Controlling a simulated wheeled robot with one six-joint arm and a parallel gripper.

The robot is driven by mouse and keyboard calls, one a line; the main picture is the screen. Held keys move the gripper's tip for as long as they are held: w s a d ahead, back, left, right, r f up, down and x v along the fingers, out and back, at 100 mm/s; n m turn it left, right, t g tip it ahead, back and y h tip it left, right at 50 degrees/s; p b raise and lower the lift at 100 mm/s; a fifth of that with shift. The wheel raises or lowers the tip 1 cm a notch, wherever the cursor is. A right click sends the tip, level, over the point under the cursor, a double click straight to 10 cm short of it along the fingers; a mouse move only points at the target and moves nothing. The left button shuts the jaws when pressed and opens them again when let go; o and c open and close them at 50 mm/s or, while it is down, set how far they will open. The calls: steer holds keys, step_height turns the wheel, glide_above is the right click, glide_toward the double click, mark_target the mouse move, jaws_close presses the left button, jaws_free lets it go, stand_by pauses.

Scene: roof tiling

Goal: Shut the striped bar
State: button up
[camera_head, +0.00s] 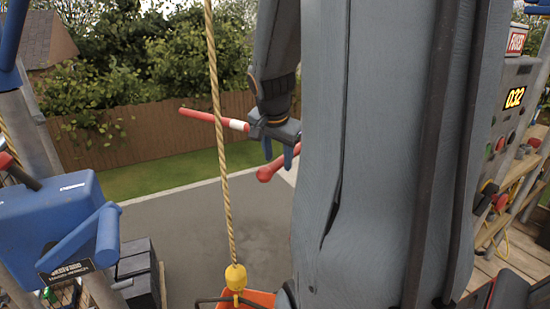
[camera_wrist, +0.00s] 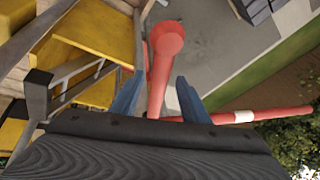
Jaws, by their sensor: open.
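The striped bar (camera_head: 200,117) is red with a white band and sticks out to the left of my gripper in the head view. A red piece with a rounded end (camera_head: 268,173) shows just below my gripper. In the wrist view the banded bar (camera_wrist: 285,112) runs off to the right, and the red round-ended piece (camera_wrist: 166,45) appears between the fingers. My gripper (camera_head: 277,150) has blue fingers, which also show in the wrist view (camera_wrist: 158,92). It is open. I cannot tell whether the fingers touch the red piece. The bar's middle is hidden behind my gripper.
A rope (camera_head: 222,150) with a yellow weight (camera_head: 235,277) hangs left of my gripper, above an orange container (camera_head: 258,299). A blue winch (camera_head: 70,215) stands at left. A panel with a lit display (camera_head: 514,97) is at right. Grey paving (camera_head: 195,230) below is mostly open.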

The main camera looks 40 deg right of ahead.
steer(key=shift+d+f, duration=0.1)
steer(key=shift+f, duration=0.3)
steer(key=shift+c, duration=0.5)
jaws_close()
